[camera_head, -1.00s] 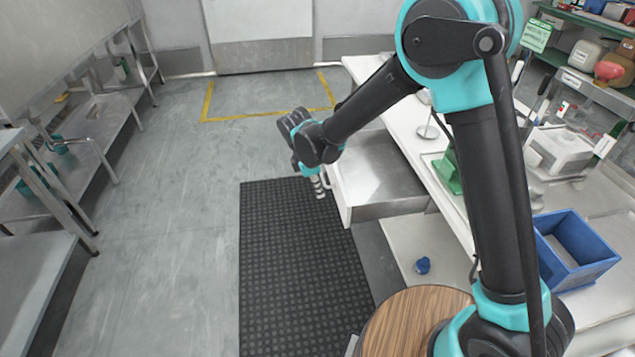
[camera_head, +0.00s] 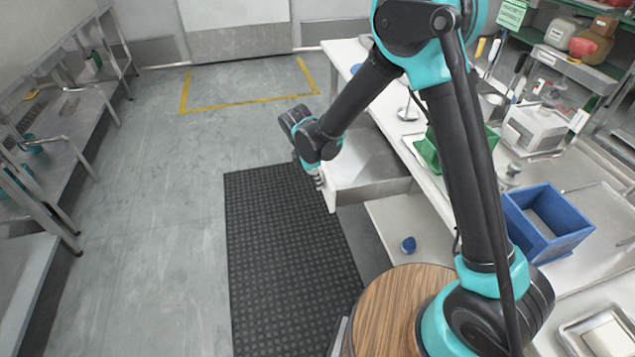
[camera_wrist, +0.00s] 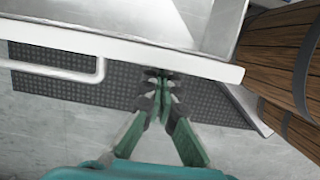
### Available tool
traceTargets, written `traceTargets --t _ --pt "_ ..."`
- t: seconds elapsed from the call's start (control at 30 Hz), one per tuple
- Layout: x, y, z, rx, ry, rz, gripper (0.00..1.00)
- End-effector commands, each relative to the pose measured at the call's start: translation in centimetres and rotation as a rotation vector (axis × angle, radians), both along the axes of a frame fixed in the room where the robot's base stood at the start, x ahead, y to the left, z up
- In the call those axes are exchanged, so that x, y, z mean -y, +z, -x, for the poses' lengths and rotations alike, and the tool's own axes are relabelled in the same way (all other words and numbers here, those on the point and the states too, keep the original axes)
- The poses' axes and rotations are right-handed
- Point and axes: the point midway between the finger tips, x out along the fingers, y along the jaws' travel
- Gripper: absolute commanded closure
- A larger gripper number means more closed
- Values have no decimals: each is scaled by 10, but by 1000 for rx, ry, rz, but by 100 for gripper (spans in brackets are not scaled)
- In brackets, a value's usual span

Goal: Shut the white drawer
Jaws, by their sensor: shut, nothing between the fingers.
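The white drawer (camera_head: 370,188) is pulled out from under the white counter in the head view, with its grey inside showing. In the wrist view its white front (camera_wrist: 110,42) runs across the top, with a white bar handle (camera_wrist: 62,72) at the left. My gripper (camera_head: 320,184) is at the outer side of the drawer front. In the wrist view my gripper (camera_wrist: 162,78) has its fingers together and empty, with the tips close to the front panel, right of the handle. I cannot tell whether they touch it.
A small blue object (camera_head: 408,244) lies on the lower shelf. A round wooden top (camera_head: 395,315) is in front. A black mat (camera_head: 280,240) and open floor lie left of the drawer.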

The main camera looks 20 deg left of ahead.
Motion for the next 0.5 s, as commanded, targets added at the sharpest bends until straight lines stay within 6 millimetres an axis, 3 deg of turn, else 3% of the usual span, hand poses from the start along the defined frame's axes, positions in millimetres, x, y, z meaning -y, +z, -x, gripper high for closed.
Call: traceTargets --t 0.27,0.5 --pt "29 0 -19 -1 -5 0 100" --pt "89 0 -59 1 -8 1 100"
